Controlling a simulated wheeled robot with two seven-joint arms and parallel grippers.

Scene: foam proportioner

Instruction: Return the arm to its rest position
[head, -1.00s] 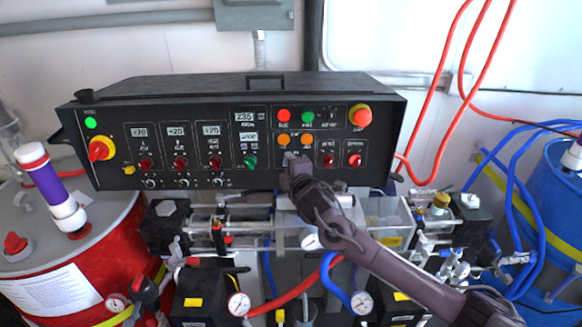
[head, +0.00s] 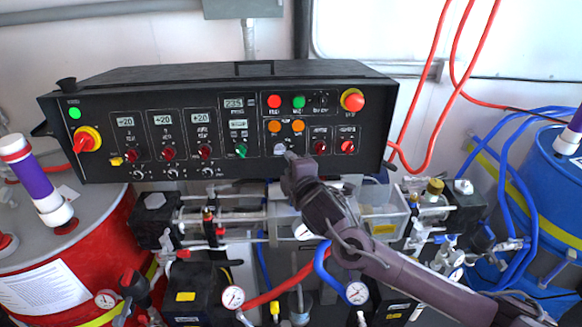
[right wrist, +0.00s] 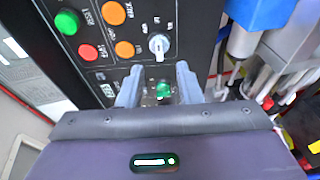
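My right arm comes in from the lower right of the head view. Its gripper (head: 288,160) is just below and in front of a white selector knob (head: 280,149) on the black control panel (head: 100,105). In the right wrist view my right gripper (right wrist: 159,84) has its two fingers apart with nothing held between them. The white knob (right wrist: 159,45) stands beyond the fingertips, clear of them. A green knob or light shows between the fingers. My left arm and gripper are not in view.
Below the panel are clear cylinders, gauges (head: 357,292) and hoses close to my right forearm. A red drum (head: 85,262) stands at left, a blue drum (head: 560,190) at right. Red hoses (head: 408,120) hang right of the panel. Open air lies in front of the panel's left half.

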